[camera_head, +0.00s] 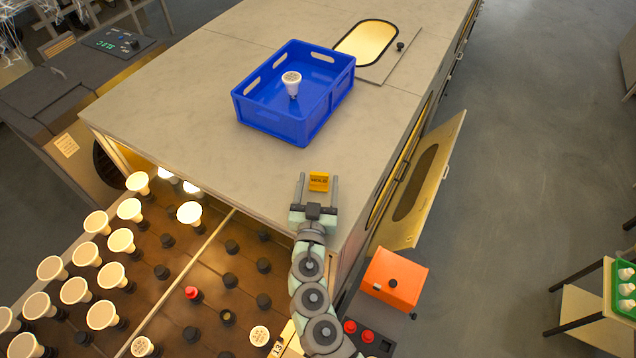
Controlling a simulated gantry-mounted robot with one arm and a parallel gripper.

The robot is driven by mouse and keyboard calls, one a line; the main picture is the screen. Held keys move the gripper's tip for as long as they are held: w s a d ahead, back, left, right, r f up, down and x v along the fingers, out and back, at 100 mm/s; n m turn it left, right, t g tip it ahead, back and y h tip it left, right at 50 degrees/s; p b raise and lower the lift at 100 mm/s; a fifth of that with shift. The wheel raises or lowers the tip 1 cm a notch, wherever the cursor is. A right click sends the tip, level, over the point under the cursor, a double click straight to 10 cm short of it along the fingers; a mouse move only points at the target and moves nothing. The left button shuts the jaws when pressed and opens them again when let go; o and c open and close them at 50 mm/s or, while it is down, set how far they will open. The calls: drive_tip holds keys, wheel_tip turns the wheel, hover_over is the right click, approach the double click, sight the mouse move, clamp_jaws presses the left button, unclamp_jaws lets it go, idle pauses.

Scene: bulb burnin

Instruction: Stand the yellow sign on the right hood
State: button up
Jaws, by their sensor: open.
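The small yellow sign (319,181) is on the grey hood top (235,150), near its front right corner, with dark lettering on its face. My gripper (318,190) is open, its two fingers pointing away from the camera on either side of the sign's near part. I cannot tell whether the fingers touch it. I also cannot tell whether the sign rests on the hood or how far the fingers are above the surface.
A blue crate (243,107) holding a white bulb (292,82) stands further back on the hood. An oval window panel (367,42) lies beyond it. Several bulbs and sockets fill the rack (205,285) at lower left. An orange box (394,279) is at right, below an open door (430,190).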

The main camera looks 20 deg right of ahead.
drive_tip(key=shift+a+r+p, duration=0.1)
drive_tip(key=shift+r+p, duration=0.15)
drive_tip(key=shift+p, duration=0.05)
drive_tip(key=b+v, duration=0.1)
drive_tip(key=v, duration=0.2)
drive_tip(key=b+v, duration=0.2)
drive_tip(key=v, duration=0.2)
drive_tip(key=b+v, duration=0.1)
drive_tip(key=v, duration=0.3)
drive_tip(key=shift+f+b, duration=0.25)
drive_tip(key=shift+b, duration=0.05)
drive_tip(key=shift+s+a+r, duration=0.1)
drive_tip(key=shift+s+r, duration=0.1)
drive_tip(key=shift+s, duration=0.25)
